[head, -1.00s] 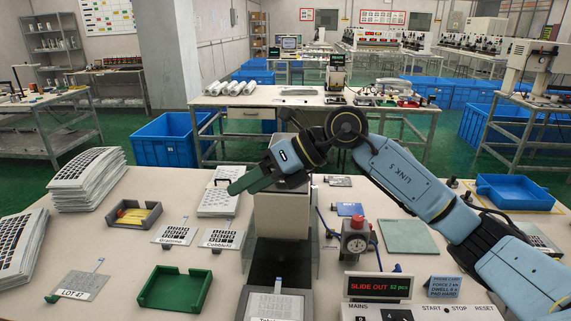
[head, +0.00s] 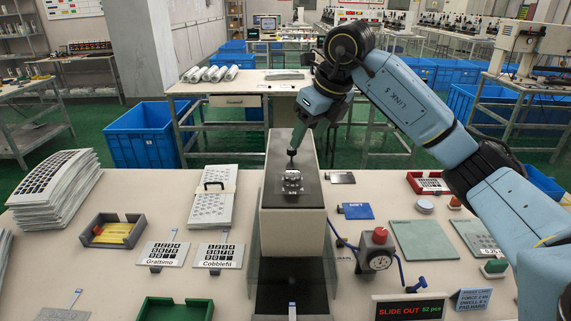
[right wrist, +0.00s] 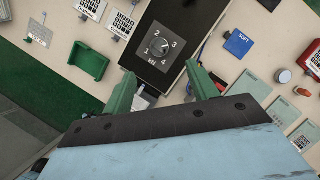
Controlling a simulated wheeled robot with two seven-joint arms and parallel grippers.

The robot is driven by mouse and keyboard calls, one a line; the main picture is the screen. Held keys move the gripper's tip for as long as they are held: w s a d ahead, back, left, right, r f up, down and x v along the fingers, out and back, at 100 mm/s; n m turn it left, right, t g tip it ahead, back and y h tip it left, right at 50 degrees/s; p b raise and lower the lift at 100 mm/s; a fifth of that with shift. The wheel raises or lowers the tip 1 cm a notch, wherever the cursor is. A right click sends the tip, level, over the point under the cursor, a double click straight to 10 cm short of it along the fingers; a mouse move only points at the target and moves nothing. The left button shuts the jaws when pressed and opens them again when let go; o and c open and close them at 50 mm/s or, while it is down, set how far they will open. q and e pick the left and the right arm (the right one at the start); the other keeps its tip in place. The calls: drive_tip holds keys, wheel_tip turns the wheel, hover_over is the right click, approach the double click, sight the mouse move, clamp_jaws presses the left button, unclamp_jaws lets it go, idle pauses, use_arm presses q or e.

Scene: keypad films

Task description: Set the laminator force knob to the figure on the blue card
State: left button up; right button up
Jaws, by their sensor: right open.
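The laminator (head: 291,222) stands upright in the middle of the table. Its force knob and dial (head: 292,182) are on its dark top. In the right wrist view the dial plate (right wrist: 161,48) shows figures 1 to 4 and kN; I cannot tell surely where the pointer stands. The light blue card (head: 472,300) stands at the front right; its small print mentions force, but I cannot read the figure surely. My right gripper (head: 291,153) points down above the knob, apart from it. In the right wrist view its green fingers (right wrist: 160,72) are open and empty.
A red-topped gauge (head: 379,250) and a blue pad (head: 357,211) lie right of the laminator. A green tray (head: 176,309), labelled keypad films (head: 163,254) and a grey tray (head: 111,231) lie left. A red sign (head: 409,309) stands at the front.

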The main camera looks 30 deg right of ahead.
approach(293, 174)
drive_tip(key=f, duration=0.1)
drive_tip(key=x, duration=0.4)
drive_tip(key=shift+x, duration=1.2)
drive_tip(key=shift+w+f, duration=0.25)
drive_tip(key=shift+f, duration=0.05)
drive_tip(key=shift+w+a+f, duration=0.1)
drive_tip(key=shift+w+f, duration=0.1)
drive_tip(key=shift+f, duration=0.1)
drive_tip(key=shift+c, duration=0.2)
use_arm(q)
drive_tip(key=s, duration=0.3)
drive_tip(key=shift+s+f+g, duration=0.15)
drive_tip(key=shift+s+g, duration=0.1)
drive_tip(key=shift+g, duration=0.05)
use_arm(e)
drive_tip(key=c, duration=0.9)
